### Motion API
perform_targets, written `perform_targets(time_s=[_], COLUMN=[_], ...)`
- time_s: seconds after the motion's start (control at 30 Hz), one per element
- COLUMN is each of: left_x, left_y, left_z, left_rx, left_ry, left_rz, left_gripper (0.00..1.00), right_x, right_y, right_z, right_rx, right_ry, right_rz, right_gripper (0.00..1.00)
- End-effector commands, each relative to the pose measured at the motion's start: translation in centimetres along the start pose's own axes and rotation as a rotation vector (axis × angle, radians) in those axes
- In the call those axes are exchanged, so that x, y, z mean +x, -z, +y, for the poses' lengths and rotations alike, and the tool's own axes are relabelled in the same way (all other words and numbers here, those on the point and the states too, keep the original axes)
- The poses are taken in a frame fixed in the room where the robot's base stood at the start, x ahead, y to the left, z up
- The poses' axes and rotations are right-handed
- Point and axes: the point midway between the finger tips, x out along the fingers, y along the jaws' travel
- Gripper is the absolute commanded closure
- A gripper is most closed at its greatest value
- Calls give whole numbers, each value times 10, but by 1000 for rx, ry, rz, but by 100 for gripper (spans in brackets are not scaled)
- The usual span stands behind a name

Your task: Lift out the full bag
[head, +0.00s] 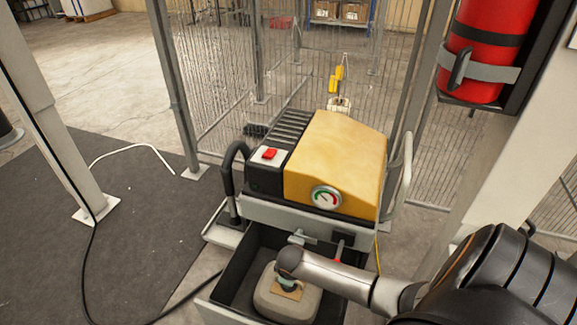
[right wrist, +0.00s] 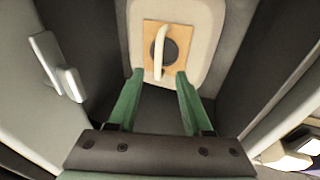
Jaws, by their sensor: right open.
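The full bag (head: 272,298) is a pale, rounded block sitting in the open drawer (head: 226,288) of the machine. In the right wrist view the bag (right wrist: 205,50) has a tan plate (right wrist: 150,66) with a dark round disc and a pale upright handle (right wrist: 158,48). My right gripper (head: 288,284) reaches down over the bag. In the right wrist view its green fingers (right wrist: 159,73) are open, and their tips lie either side of the handle's lower end in the picture. I cannot tell whether they touch anything. In the head view my wrist hides the handle. My left gripper is not in view.
The machine's yellow cover (head: 335,165), with gauge (head: 326,197) and red switch (head: 269,153), stands directly above and behind the drawer. Drawer walls surround the bag closely. Wire fence (head: 225,90) stands behind. Open floor with a dark mat (head: 130,230) lies to the left.

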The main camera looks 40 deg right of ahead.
Motion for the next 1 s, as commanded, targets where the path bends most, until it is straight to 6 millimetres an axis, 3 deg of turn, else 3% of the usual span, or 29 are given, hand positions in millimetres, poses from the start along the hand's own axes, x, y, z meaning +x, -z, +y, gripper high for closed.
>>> perform_targets(time_s=[0.43,0.73,1.0], left_x=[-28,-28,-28], left_y=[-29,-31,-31], left_z=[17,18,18], left_rx=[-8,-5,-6], left_ry=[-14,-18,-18], left_rz=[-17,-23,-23], left_gripper=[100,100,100], right_x=[49,51,51], right_y=[-2,-2,-2], right_z=[2,2,2], right_rx=[1,-1,-1], right_ry=[-1,0,0], right_rz=[0,0,0], right_gripper=[50,50,79])
